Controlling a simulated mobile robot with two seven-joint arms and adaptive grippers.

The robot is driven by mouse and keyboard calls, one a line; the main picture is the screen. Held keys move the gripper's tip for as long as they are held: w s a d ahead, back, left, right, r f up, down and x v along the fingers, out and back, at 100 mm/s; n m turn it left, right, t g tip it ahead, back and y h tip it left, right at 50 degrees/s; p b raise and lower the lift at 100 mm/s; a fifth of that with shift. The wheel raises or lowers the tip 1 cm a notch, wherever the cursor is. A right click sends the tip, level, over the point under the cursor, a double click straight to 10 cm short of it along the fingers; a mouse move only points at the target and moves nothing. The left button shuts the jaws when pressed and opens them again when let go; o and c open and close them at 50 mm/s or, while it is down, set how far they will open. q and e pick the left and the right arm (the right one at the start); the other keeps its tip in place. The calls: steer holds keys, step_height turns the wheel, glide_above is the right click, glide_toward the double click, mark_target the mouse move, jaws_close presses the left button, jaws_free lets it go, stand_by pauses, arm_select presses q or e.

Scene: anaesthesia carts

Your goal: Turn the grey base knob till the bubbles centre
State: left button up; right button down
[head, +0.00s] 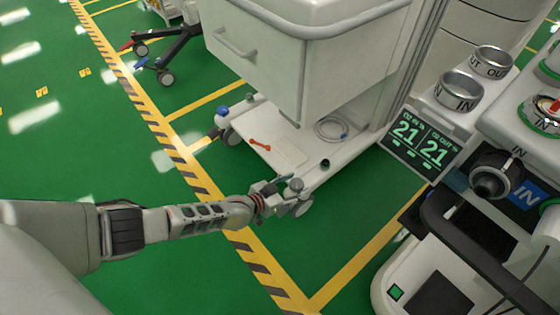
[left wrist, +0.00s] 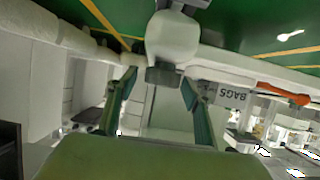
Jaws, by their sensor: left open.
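The grey base knob (head: 296,184) stands at the near corner of the white cart's low base. My left gripper (head: 277,186) is at that corner, close beside the knob in the head view; I cannot tell whether it touches it. In the left wrist view my left gripper's two fingers (left wrist: 160,98) are spread, with a grey rounded piece showing beyond and between them. A small dark round fitting (head: 325,163) sits on the base; it may be a level, but no bubble can be made out. My right gripper is not in view.
An orange-red tool (head: 260,142), a coiled pale cable (head: 331,128) and a blue knob (head: 222,111) are on the base. The cart's drawer box (head: 270,60) overhangs it. A machine with a "21 21" display (head: 420,143) stands at right. Green floor (head: 130,260) is open at left.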

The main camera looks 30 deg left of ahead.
arm_select(q)
steer(key=v, duration=1.1)
steer(key=shift+r, duration=0.1)
